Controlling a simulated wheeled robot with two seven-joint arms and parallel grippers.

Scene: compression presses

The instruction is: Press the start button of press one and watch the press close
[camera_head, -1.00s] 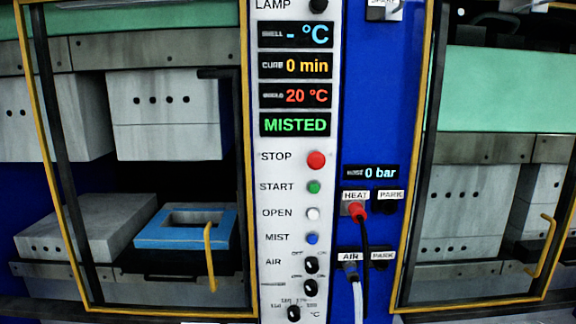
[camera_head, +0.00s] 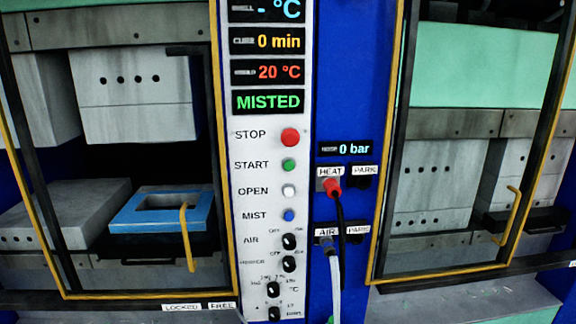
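The green START button (camera_head: 289,165) is on the white control panel (camera_head: 262,215), below the red STOP button (camera_head: 290,137) and above the white OPEN button (camera_head: 288,191). The left press, beside this panel, stands open: its upper grey block (camera_head: 135,95) hangs well above a blue frame (camera_head: 165,209) on the lower block. Its yellow-edged guard door is in front of it, with a yellow handle (camera_head: 187,236). The displays read "0 min", "20 °C" and "MISTED" (camera_head: 268,102). Neither gripper is in view.
A second press (camera_head: 435,185) stands at the right behind its own yellow-edged door, its blocks together. A red plug (camera_head: 332,186) sits at HEAT and a pale hose (camera_head: 333,265) at AIR, both hanging between the presses. Labels "LOCKED" and "FREE" (camera_head: 222,306) show at the bottom.

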